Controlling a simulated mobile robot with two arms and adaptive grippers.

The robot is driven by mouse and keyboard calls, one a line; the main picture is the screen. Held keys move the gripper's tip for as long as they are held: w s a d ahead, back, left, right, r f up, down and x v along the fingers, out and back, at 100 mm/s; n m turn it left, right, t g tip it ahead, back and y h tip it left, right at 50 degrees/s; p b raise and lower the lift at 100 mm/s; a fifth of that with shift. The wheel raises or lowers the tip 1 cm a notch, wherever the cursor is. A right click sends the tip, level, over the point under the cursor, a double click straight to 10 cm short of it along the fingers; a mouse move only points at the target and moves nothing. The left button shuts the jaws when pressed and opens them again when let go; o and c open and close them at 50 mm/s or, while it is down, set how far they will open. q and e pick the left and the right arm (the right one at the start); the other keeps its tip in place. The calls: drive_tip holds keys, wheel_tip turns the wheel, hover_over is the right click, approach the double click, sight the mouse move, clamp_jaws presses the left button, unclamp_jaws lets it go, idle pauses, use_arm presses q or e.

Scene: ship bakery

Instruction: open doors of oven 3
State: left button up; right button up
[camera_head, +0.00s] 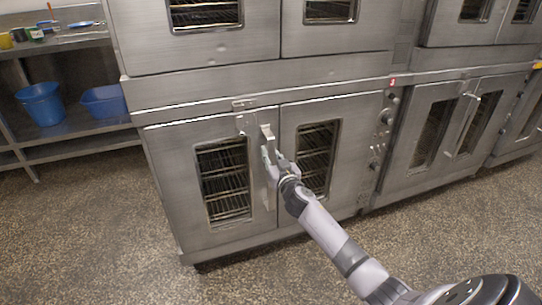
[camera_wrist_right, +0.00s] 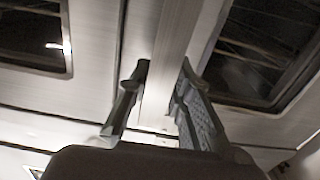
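Oven 3 is the lower steel oven in the middle of the head view, with a small red label (camera_head: 393,82) at its upper right. Its left door (camera_head: 171,165) and right door (camera_head: 350,117) look closed, each with a window onto wire racks. A vertical handle (camera_head: 267,132) stands where the doors meet. My right gripper (camera_head: 269,158) is at this handle, just below its top bracket. In the right wrist view, the fingers (camera_wrist_right: 162,98) lie on either side of a light metal bar (camera_wrist_right: 165,85). Whether they press on it is unclear. My left gripper is out of view.
Control knobs (camera_head: 387,116) line the right side of oven 3. Another oven (camera_head: 425,95) stands to the right and one more (camera_head: 255,40) is stacked above. Shelves with blue tubs (camera_head: 42,104) are at left. The speckled floor (camera_head: 110,240) in front is clear.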

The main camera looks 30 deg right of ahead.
clamp_jaws()
drive_tip(key=shift+a, duration=0.1)
idle(0.3)
